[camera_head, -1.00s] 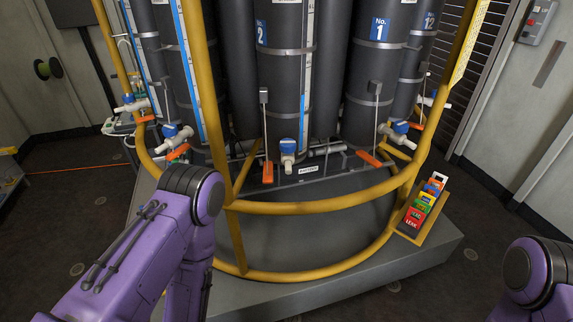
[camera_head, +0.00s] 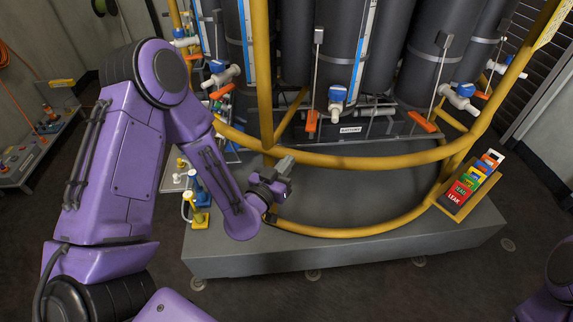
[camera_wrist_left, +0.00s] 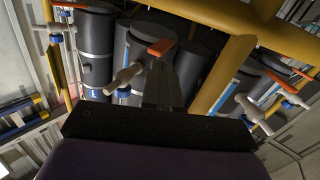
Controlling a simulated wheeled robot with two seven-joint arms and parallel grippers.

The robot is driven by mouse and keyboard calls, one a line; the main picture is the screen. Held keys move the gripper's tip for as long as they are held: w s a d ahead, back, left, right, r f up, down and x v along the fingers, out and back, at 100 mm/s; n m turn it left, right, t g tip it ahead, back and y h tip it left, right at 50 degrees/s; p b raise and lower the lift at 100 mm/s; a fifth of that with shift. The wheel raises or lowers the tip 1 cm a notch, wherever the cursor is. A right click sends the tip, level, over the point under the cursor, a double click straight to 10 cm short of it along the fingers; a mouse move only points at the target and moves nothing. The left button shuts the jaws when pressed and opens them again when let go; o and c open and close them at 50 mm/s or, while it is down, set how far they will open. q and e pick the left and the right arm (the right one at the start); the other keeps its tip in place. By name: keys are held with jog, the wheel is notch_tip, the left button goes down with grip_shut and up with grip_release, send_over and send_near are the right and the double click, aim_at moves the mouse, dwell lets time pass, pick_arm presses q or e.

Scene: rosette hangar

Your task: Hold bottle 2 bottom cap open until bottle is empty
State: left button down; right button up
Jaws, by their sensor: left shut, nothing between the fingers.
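Bottle 2 (camera_head: 335,50) is the dark middle cylinder of the rack in the head view. Its number label shows only in the earlier picture. At its bottom are a blue and white valve (camera_head: 337,98) and, to the left, an orange flap (camera_head: 311,121) below a thin rod. I cannot tell whether its bottom cap is open. My left gripper (camera_head: 284,172) is shut and empty, below the flap near the yellow rail. In the left wrist view its fingers (camera_wrist_left: 163,88) point up toward an orange flap (camera_wrist_left: 161,47) and a pale-handled valve (camera_wrist_left: 125,76); whether they touch is unclear. My right gripper is out of view.
A curved yellow rail (camera_head: 350,161) runs in front of the bottles, above a grey plinth (camera_head: 340,255). A holder of coloured tags (camera_head: 465,190) sits at the right. Small yellow and blue fittings (camera_head: 198,200) stand left of my left forearm.

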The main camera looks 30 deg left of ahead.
aim_at(307, 129)
pick_arm(q)
jog(key=shift+m, duration=0.4)
jog(key=shift+w+r, duration=0.1)
jog(key=shift+w, duration=5.85)
jog(key=shift+r, duration=0.15)
jog(key=shift+w+a+r+p, duration=0.1)
jog(key=shift+w+r+p, duration=0.05)
jog(key=shift+r+p, duration=0.6)
jog(key=shift+w+a+r+p, duration=0.15)
jog(key=shift+r+p, duration=0.3)
jog(key=shift+r, duration=0.45)
jog(key=shift+d, duration=0.1)
